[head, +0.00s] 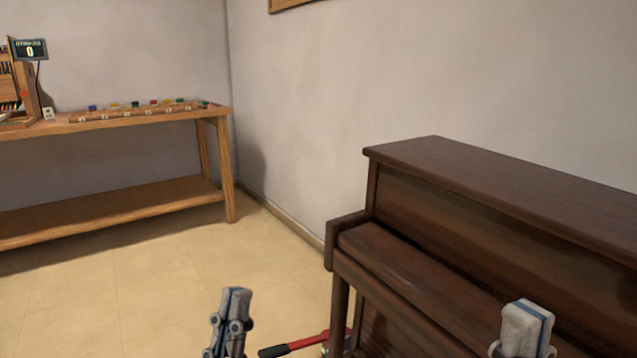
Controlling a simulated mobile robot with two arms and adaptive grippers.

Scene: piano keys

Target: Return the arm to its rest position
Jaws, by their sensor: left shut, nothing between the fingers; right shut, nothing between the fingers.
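My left gripper (235,294) is at the bottom of the head view, left of the piano. It is shut and empty, pointing up over the tiled floor. My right gripper (527,318) is at the bottom right, in front of the piano's dark wood. It is also shut and empty. The upright piano (480,200) is dark brown and fills the right side. Its keys do not show, and its lower right part runs out of the picture. I cannot tell whether the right gripper touches the piano.
A red and black handled thing (300,344) is low between my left gripper and the piano, partly cut off. A wooden workbench (150,117) with several small coloured items stands at the back left. The tiled floor (150,285) between is clear.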

